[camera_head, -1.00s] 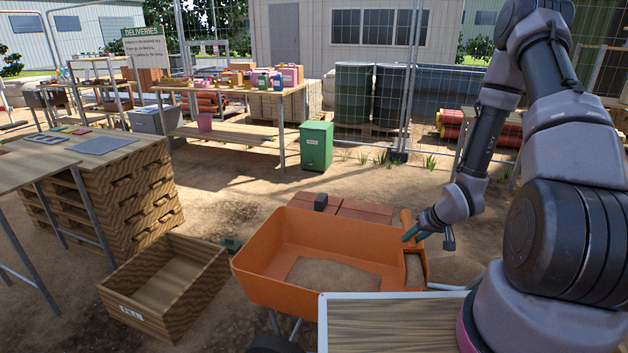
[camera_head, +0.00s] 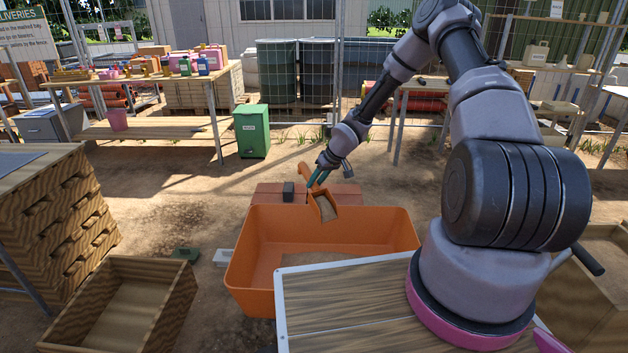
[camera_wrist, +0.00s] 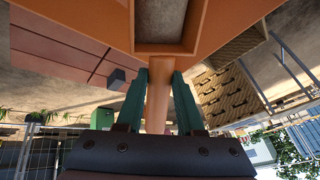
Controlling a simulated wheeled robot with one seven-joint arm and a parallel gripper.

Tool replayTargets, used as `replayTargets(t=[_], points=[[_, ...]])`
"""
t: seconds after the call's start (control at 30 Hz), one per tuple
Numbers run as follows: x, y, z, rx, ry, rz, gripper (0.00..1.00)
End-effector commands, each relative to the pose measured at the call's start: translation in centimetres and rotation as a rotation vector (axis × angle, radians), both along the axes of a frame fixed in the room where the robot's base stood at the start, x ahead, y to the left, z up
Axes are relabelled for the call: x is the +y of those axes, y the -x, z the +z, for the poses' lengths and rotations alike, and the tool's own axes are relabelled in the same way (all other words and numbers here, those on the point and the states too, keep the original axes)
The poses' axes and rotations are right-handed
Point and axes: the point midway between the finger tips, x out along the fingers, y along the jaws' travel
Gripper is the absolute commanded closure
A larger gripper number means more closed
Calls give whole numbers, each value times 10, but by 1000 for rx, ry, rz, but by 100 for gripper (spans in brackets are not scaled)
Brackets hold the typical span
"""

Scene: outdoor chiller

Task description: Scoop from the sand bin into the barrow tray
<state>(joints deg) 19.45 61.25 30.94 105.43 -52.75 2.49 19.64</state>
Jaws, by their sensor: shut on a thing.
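My gripper (camera_head: 321,175) is shut on the handle of an orange scoop (camera_head: 316,199). The wrist view shows the green fingers of my gripper (camera_wrist: 160,88) on both sides of the handle, with the scoop (camera_wrist: 160,50) beyond. Brown sand (camera_head: 327,209) lies in the scoop. The scoop hangs over the back part of the orange barrow tray (camera_head: 383,234), with its open face towards the camera. A sandy patch shows on the tray floor; my base hides the tray's near right part. A wooden box (camera_head: 610,290) with a sand-coloured top stands at the right edge, partly hidden by my arm.
An open, empty-looking wooden box (camera_head: 172,303) stands left of the barrow. Red-brown bricks (camera_head: 268,193) with a small dark block (camera_head: 288,192) lie behind the tray. A green bin (camera_head: 252,131) stands farther back on open ground.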

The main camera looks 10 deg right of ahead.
Motion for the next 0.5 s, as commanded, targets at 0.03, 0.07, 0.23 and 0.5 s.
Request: replayTargets(t=[0.03,0.07,0.23,0.5], points=[[1,-6,2,0,-3,2,100],[2,-8,3,1,-1,4,100],[4,-8,1,-12,-5,14,100],[-1,4,-4,-113,-41,14,100]])
